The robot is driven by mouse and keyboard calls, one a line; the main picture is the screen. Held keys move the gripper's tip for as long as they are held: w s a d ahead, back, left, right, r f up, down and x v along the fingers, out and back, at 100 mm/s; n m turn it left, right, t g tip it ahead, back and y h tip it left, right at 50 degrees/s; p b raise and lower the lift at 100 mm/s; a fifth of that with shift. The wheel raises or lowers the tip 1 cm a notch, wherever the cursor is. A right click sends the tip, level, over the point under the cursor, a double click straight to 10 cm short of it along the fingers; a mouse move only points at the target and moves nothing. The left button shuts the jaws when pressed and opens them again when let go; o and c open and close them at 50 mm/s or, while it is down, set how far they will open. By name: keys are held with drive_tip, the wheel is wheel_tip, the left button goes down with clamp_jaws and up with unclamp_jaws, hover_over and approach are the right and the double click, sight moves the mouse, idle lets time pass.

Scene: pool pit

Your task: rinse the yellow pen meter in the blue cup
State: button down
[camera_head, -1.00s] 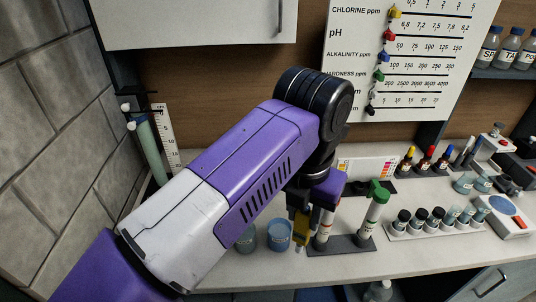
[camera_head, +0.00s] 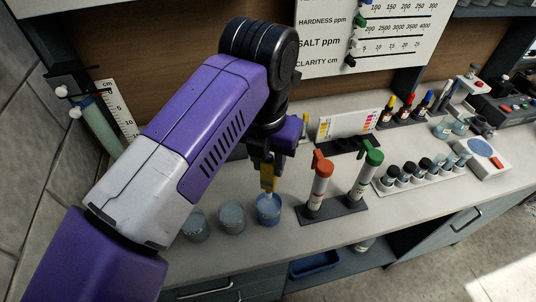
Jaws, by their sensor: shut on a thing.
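My gripper (camera_head: 267,162) points down and is shut on the yellow pen meter (camera_head: 268,180). It holds the meter upright over the blue cup (camera_head: 268,211). The pale lower end of the meter is at the cup's mouth. I cannot tell whether it is inside the cup or touches the water. The blue cup stands on the counter, rightmost of a short row of cups.
Two grey-green cups (camera_head: 232,217) stand to the left of the blue cup. A dark rack (camera_head: 336,208) with red-capped and green-capped tubes stands close to its right. Several dark-capped vials (camera_head: 405,176) stand farther right. The counter's front edge is near the cups.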

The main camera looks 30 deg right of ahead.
sight(269, 188)
drive_tip(key=shift+f+b, duration=0.3)
drive_tip(key=shift+f, duration=0.55)
wheel_tip(269, 188, down, 5)
drive_tip(key=b, duration=0.6)
drive_tip(key=shift+f, duration=0.1)
drive_tip(key=shift+f+b, duration=1.15)
drive_tip(key=shift+b, duration=0.25)
drive_tip(key=shift+r, duration=0.1)
